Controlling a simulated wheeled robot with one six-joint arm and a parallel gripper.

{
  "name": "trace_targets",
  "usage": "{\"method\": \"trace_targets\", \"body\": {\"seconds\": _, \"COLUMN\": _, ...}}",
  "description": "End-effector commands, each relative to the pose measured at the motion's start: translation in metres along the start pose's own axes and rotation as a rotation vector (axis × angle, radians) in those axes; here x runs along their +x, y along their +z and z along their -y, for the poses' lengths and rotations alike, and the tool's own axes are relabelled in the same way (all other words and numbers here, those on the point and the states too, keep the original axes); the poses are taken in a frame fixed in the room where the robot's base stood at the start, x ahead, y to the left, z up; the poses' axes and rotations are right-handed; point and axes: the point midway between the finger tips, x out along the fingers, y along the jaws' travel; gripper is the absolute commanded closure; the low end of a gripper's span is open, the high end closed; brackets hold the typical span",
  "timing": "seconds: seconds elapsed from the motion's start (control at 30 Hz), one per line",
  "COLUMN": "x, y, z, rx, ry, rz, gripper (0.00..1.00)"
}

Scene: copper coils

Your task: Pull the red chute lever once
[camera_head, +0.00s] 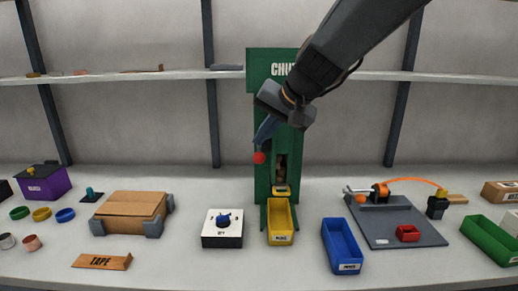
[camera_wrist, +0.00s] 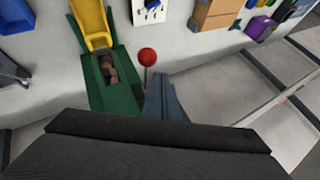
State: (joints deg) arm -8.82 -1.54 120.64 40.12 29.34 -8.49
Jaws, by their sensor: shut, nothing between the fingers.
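The green chute (camera_head: 263,180) stands upright at the middle back of the table, with a yellow bin (camera_head: 281,222) at its foot. The red ball knob of the chute lever (camera_head: 259,158) shows at the chute's left side. My gripper (camera_head: 263,140) is shut and empty, pointing down right by the knob. In the wrist view the red knob (camera_wrist: 147,57) stands on a thin dark rod, just beyond the fingertips of my gripper (camera_wrist: 159,78). I cannot tell whether the fingers touch the lever. My arm hides part of the chute's upper front and its sign.
A white box with a blue knob (camera_head: 222,229) stands left of the yellow bin, and a blue bin (camera_head: 341,246) to its right. A wooden crate (camera_head: 133,211) is farther left. A grey board (camera_head: 428,233) is at right. A shelf (camera_head: 180,74) runs behind.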

Motion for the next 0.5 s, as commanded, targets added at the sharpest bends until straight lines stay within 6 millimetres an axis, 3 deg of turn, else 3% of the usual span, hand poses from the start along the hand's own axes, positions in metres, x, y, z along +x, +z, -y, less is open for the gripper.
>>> {"method": "trace_targets", "body": {"seconds": 0.5, "x": -0.0072, "y": -0.0047, "z": 0.0049, "rx": -0.001, "ry": 0.0, "rz": 0.0, "gripper": 1.0}}
